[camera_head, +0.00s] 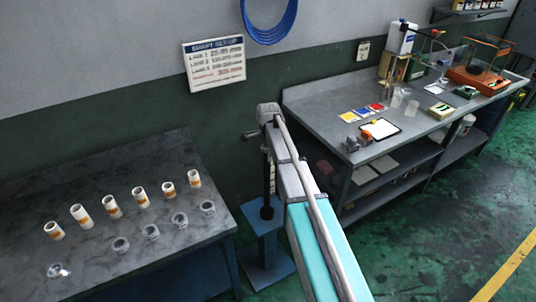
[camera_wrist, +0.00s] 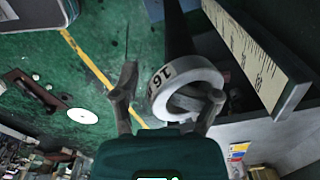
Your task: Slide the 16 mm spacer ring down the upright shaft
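A white ring (camera_wrist: 187,88) marked 16 shows tilted in the wrist view, its hole partly open to the camera. My gripper (camera_wrist: 170,85) is open, with its two fingers spread apart. The right finger overlaps the lower right of the ring; a gap shows between the left finger and the ring. In the head view, a dark upright post (camera_head: 268,185) stands on a blue stand (camera_head: 266,250); its top is hidden, and I cannot tell whether it is the shaft. I cannot make out the 16 mm ring in the head view.
A dark bench (camera_head: 140,235) at left carries white labelled cylinders (camera_head: 112,207) and several clear, ring-like pieces (camera_head: 150,232). A second bench (camera_head: 325,105) at right holds coloured cards (camera_head: 362,112), a clipboard (camera_head: 381,129) and an orange-framed case (camera_head: 483,65). Green floor is clear at lower right.

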